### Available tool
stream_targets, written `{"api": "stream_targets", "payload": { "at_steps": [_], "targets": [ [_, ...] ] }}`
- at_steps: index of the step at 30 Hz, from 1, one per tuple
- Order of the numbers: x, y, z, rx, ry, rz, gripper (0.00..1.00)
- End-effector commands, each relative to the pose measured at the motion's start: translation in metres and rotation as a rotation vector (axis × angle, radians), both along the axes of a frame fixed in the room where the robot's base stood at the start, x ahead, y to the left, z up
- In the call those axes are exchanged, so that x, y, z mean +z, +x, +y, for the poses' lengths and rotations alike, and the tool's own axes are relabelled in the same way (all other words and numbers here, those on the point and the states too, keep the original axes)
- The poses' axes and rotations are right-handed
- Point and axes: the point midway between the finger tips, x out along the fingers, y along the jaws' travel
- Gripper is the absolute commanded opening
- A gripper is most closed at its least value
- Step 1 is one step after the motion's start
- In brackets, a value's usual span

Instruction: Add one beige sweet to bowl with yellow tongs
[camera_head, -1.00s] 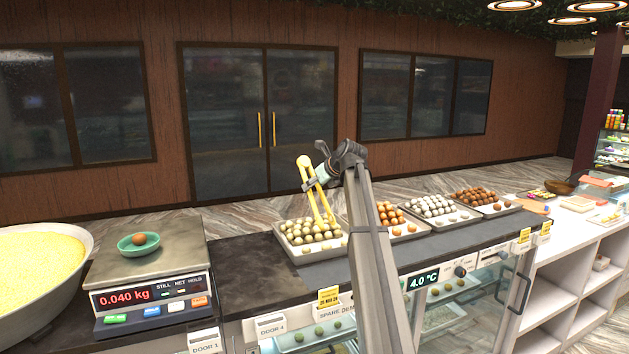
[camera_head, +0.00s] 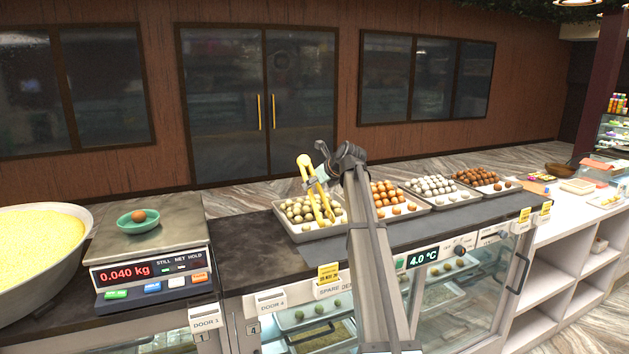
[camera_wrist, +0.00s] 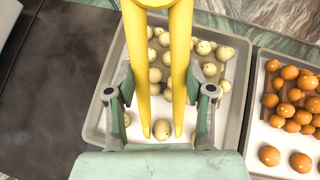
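My gripper (camera_wrist: 160,103) is shut around the yellow tongs (camera_wrist: 178,75), which also show in the head view (camera_head: 315,190). The tongs point down over the tray of beige sweets (camera_head: 300,228). In the wrist view the tong tips are apart, on either side of one beige sweet (camera_wrist: 162,129) near the tray's edge. I cannot tell whether they touch it. More beige sweets (camera_wrist: 203,48) lie piled in the tray. The teal bowl (camera_head: 138,226) stands on the scale at the left and holds one orange-brown sweet (camera_head: 139,216).
The scale (camera_head: 150,258) reads 0.040 kg. A large pan of yellow food (camera_head: 38,245) stands left of it. Trays of orange (camera_head: 395,208), white (camera_head: 452,197) and brown (camera_head: 497,187) sweets line the counter to the right. Dark counter (camera_head: 243,245) is clear between scale and beige tray.

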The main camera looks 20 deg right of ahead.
Motion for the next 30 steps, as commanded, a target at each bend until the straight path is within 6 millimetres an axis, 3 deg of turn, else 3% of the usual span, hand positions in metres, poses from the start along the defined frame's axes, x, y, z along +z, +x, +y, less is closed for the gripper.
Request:
{"api": "stream_targets", "payload": {
  "at_steps": [8,12,20,30],
  "targets": [
    [0.000,0.000,0.000,0.000,0.000,-0.001,0.49],
    [0.000,0.000,0.000,0.000,0.000,-0.001,0.00],
    [0.003,0.000,0.000,0.000,0.000,-0.001,0.00],
    [0.037,0.001,0.000,0.000,-0.001,-0.002,0.00]
  ]
}}
